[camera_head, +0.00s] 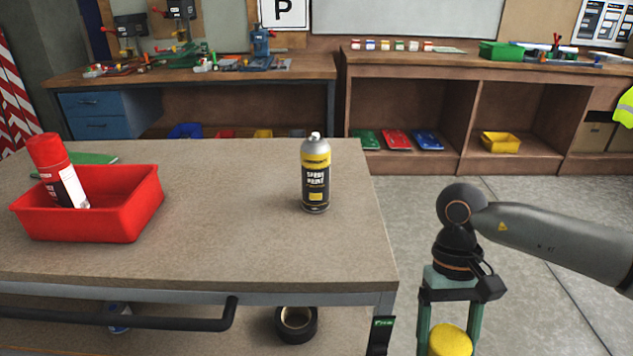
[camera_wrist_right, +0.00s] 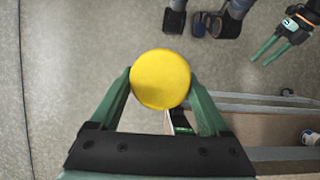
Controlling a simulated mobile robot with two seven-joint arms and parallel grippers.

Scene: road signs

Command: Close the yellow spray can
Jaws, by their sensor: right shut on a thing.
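The spray can (camera_head: 315,182) stands upright on the workbench near its right end. It has a grey body, a yellow-and-black label and a bare white nozzle on top. My right gripper (camera_head: 449,335) points down off the right side of the bench, shut on a yellow round cap (camera_head: 450,341). The cap (camera_wrist_right: 160,79) also shows between the green fingers in the right wrist view. My left gripper (camera_wrist_right: 260,61) shows at the top right of the right wrist view, its two fingers apart with nothing between them.
On the workbench (camera_head: 230,240), a red bin (camera_head: 95,215) at the left holds a red-capped can (camera_head: 55,170). Bench space around the spray can is clear. A handle bar (camera_head: 120,323) runs along the front, and a black tape roll (camera_head: 296,323) lies below.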

